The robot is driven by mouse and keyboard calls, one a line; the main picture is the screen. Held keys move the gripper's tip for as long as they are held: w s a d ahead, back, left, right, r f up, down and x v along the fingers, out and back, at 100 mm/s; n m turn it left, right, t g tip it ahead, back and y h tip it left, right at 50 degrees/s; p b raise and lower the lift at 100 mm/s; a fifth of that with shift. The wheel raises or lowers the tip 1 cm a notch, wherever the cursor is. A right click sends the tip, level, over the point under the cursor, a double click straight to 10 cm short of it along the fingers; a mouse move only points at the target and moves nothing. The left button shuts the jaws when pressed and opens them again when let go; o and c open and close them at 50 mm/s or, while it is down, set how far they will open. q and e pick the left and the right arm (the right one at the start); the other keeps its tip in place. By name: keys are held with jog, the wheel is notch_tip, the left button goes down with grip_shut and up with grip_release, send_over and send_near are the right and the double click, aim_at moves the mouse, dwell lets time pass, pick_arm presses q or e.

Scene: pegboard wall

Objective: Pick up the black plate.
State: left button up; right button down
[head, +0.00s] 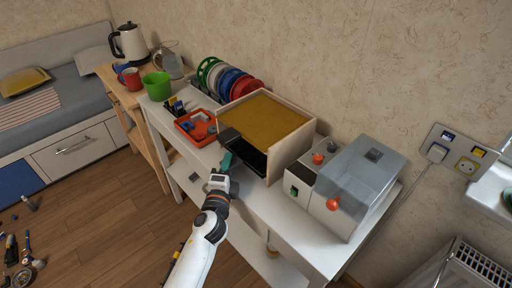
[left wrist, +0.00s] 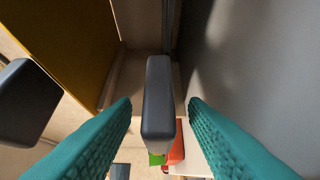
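My left gripper (head: 227,162) is at the front of a wooden box with a mustard-yellow top. In the left wrist view its teal fingers (left wrist: 160,112) are apart. A dark rounded bar (left wrist: 157,110) shows between them, with gaps on both sides. A flat black piece (head: 252,157) lies in the open front of the box, just beyond the fingertips; I cannot tell whether it is the black plate. A dark grey surface (left wrist: 250,70) fills the right of the wrist view. My right gripper is not in view.
The yellow-topped box (head: 264,112) stands on a white table. A red tray (head: 196,127), a green cup (head: 157,85) and a rack of coloured discs (head: 228,80) are beyond it. A grey machine with a clear cover (head: 358,180) stands to the right.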

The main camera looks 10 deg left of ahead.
pick_arm(q)
grip_shut()
jog(key=shift+r, duration=0.1)
